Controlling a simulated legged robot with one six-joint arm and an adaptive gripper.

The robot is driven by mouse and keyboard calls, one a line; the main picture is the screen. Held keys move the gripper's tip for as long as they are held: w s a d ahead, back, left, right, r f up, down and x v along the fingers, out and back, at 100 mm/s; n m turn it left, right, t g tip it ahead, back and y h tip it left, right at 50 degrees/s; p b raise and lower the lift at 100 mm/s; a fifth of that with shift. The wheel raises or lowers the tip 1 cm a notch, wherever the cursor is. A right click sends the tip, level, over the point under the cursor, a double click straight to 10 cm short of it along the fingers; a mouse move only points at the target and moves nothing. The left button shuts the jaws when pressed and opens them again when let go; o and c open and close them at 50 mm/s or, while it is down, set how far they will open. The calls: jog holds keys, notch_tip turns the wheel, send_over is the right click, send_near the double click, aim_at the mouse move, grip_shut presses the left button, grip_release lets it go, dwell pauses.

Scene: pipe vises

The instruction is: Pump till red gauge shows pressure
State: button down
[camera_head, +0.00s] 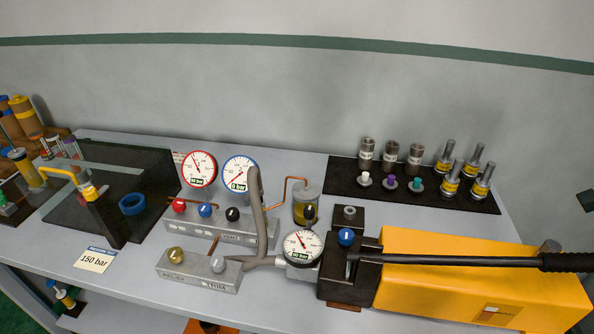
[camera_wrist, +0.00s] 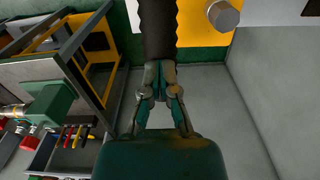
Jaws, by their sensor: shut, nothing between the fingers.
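The red-rimmed gauge (camera_head: 199,168) stands upright at the back of the bench. Its needle points up and left, and its small bar readout is too small to read surely. The yellow hand pump (camera_head: 470,278) lies at the front right. Its black lever (camera_head: 450,260) runs low across the top, nearly level, to a ribbed grip (camera_head: 567,262) at the right edge. In the wrist view, my gripper (camera_wrist: 160,68) is shut and empty, its fingertips right by the ribbed black grip (camera_wrist: 157,30). I cannot tell whether they touch it.
A blue-rimmed gauge (camera_head: 240,174) reads 0 bar. A dark-rimmed gauge (camera_head: 302,246) sits by the pump. Valve blocks (camera_head: 200,272) with coloured knobs and a grey hose are left of it. A card (camera_head: 95,260) says 150 bar. A black mat (camera_head: 335,178) holds fittings.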

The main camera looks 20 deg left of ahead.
jog(key=shift+d+f, duration=0.2)
jog(key=shift+f, duration=0.6)
jog(key=shift+d+f, duration=0.15)
jog(key=shift+f, duration=0.65)
jog(key=shift+d+f, duration=0.2)
jog(key=shift+f, duration=2.2)
